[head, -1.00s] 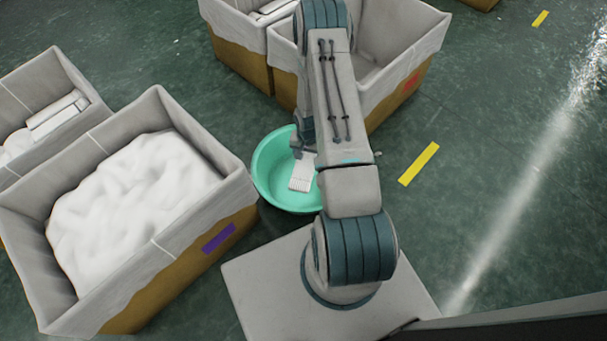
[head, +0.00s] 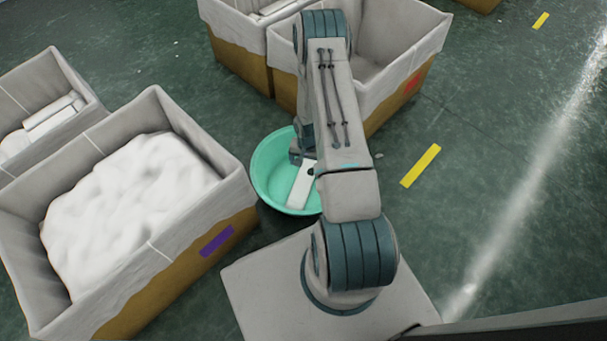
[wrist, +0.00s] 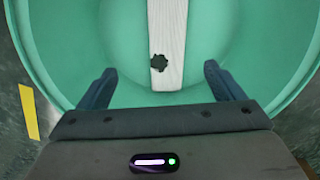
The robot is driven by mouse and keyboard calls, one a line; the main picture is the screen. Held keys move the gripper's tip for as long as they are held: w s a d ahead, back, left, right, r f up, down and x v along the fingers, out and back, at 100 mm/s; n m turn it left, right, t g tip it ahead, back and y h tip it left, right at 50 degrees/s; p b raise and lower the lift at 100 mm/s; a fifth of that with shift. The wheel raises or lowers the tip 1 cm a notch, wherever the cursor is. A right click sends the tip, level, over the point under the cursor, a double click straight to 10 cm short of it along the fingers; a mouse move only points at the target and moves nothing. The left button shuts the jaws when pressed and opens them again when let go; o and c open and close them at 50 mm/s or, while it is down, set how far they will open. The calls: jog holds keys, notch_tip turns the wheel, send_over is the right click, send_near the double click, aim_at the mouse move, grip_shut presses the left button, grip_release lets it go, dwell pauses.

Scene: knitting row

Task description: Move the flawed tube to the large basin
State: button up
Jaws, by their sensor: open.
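The flawed tube is a white knitted strip (head: 301,186) with a dark ragged spot near one end. It lies in the large green basin (head: 266,174), and it also shows in the wrist view (wrist: 167,40), its spotted end toward my gripper. My gripper (wrist: 159,80) is open, with one finger on each side of the tube's end and clear gaps between. In the head view my gripper (head: 300,158) is low over the basin's far part, partly hidden by my arm. The basin (wrist: 90,30) fills most of the wrist view.
A lined bin heaped with white fabric (head: 130,200) stands left of the basin. A mostly empty lined bin (head: 405,70) stands behind it. Yellow floor strips (head: 421,165) lie to the right, where the floor is open.

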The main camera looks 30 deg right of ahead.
notch_tip(320, 180, up, 14)
jog(key=p, duration=0.4)
jog(key=shift+p, duration=0.4)
jog(key=shift+f, duration=0.1)
jog(key=s+a+r+n+t+p, duration=0.2)
jog(key=r+p, duration=0.6)
jog(key=r, duration=1.2)
jog(key=a+r+n+g+p, duration=0.15)
jog(key=a+r+p, duration=0.4)
jog(key=r, duration=1.45)
jog(key=s+a+r+n+p, duration=0.1)
jog(key=s+r+p, duration=0.4)
jog(key=r, duration=0.5)
jog(key=s+a+r+n+t+p, duration=0.1)
jog(key=s+a+r+n+p, duration=0.1)
jog(key=s+r+p, duration=0.3)
jog(key=s+a+r+n+t+p, duration=0.1)
jog(key=s+a+r+p, duration=0.2)
jog(key=r, duration=1.1)
jog(key=s+p, duration=0.3)
jog(key=shift+s+r, duration=0.3)
